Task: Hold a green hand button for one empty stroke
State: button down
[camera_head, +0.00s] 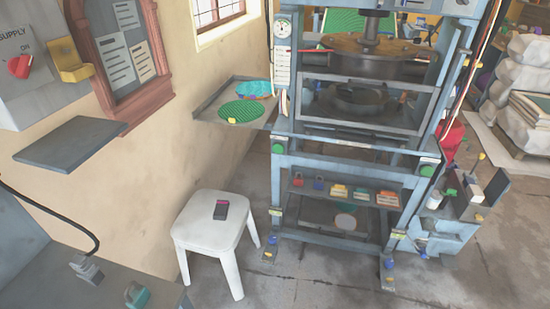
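The press (282,185) is a tall pale-blue steel frame standing right of the picture's middle. One green hand button (277,148) is on its left front post, at about the height of the lower crossbar. A second green hand button (427,170) is on the right front post. Both buttons are small, and I cannot tell whether either is pressed. A dark round plate assembly (370,45) sits in the upper part of the press, with an open gap below it. My gripper is not in view, and nothing is seen touching either button.
A white stool (207,232) with a small dark handset on it stands left of the press. A grey wall shelf (70,143) and a red switch (20,66) are at left. Floor (320,283) is clear in front.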

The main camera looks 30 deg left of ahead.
aim_at(278, 149)
jog(key=u, duration=0.5)
jog(key=i, duration=1)
jog(key=u, duration=0.6)
jog(key=k, duration=0.9)
jog(key=u, duration=0.15)
jog(key=i, duration=0.95)
jog(key=z, duration=0.05)
